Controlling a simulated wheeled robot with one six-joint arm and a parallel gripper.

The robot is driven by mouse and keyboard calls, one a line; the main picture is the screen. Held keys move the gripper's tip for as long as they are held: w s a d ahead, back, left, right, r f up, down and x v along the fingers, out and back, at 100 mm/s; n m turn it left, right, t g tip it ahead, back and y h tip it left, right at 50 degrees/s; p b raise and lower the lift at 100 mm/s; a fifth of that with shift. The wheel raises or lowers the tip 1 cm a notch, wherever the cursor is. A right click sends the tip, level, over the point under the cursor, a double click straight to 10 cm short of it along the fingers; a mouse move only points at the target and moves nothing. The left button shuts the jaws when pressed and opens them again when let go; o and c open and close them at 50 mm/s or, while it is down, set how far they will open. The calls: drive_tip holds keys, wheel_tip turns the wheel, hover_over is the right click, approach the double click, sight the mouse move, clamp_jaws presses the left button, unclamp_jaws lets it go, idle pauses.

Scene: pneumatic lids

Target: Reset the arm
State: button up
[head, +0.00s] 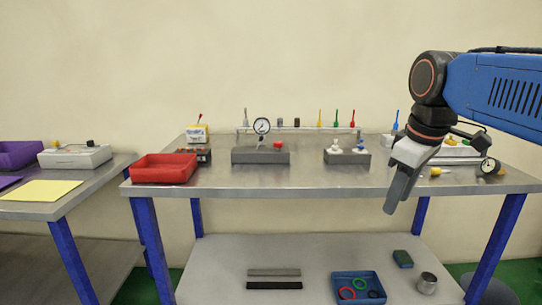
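My blue arm (498,88) comes in from the right edge of the head view and bends down at a dark joint. My gripper (398,203) hangs from it, pointing down, with grey fingers in front of the right part of the metal table (290,184). The fingers are seen nearly side-on and overlap, so the gap between them does not show. No object shows at the fingertips. The gripper hides part of the table behind it.
A red tray (164,169) sits at the table's left. Grey blocks (260,156) with a gauge (261,126) stand mid-table. Another gauge (489,166) is at the right, near my arm. A blue tray (358,288) is on the lower shelf. The table's front middle is clear.

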drive_tip(key=s+d+f+m+t, duration=0.1)
drive_tip(key=s+f+m, duration=0.3)
drive_tip(key=f, duration=0.6)
drive_tip(key=s+f+m, duration=0.3)
drive_tip(key=s+f, duration=0.6)
drive_tip(key=f, duration=0.1)
drive_tip(key=shift+s+d+m+t, duration=0.15)
drive_tip(key=shift+d+m+t, duration=0.2)
drive_tip(key=shift+m+t, duration=0.05)
drive_tip(key=shift+o, duration=0.5)
